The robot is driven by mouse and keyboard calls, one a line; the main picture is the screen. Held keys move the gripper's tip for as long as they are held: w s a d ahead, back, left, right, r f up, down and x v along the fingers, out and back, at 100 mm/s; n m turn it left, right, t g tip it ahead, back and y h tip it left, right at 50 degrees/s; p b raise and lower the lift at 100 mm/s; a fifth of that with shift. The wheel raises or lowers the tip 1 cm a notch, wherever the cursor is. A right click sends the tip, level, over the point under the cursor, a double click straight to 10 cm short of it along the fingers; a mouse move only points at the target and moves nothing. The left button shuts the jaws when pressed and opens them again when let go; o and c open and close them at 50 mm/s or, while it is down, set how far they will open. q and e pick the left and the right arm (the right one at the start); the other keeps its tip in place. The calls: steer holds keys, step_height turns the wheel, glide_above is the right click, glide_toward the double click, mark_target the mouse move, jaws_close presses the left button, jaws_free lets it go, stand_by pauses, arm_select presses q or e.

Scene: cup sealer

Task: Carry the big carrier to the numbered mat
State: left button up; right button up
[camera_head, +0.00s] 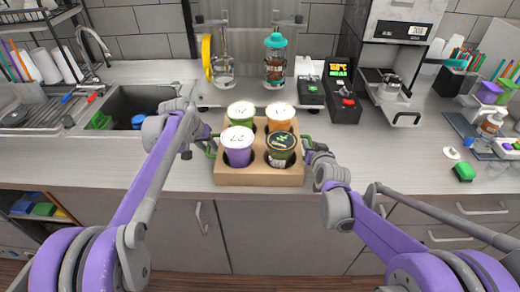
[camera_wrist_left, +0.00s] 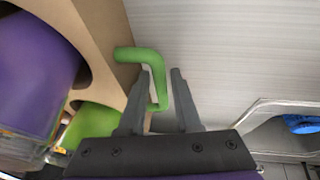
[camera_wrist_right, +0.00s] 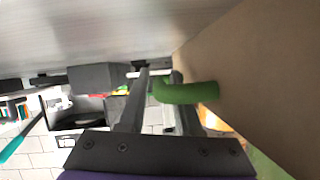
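The big carrier (camera_head: 258,177), a brown cardboard box with several cups standing in it, rests on the counter near its front edge. Its cups include a purple one (camera_head: 238,150) and a dark green one (camera_head: 281,152). My left gripper (camera_head: 207,143) is at the carrier's left green handle (camera_wrist_left: 158,80). Its fingers (camera_wrist_left: 158,75) stand on either side of the handle with a small gap. My right gripper (camera_head: 309,150) is at the right green handle (camera_wrist_right: 185,92). Its fingers (camera_wrist_right: 160,75) straddle the handle; contact is unclear. I see no numbered mat.
A sink (camera_head: 128,102) is at left. The sealer-like machine (camera_head: 395,85) stands at back right, beside a black device with a display (camera_head: 340,75). A teal-topped bottle (camera_head: 275,62) stands behind the carrier. Counter right of the carrier (camera_head: 400,160) is mostly free.

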arm_select(q)
jaws_close()
arm_select(e)
jaws_close()
arm_select(q)
steer(key=shift+r, duration=0.1)
arm_select(e)
steer(key=shift+r, duration=0.1)
stand_by(1.0)
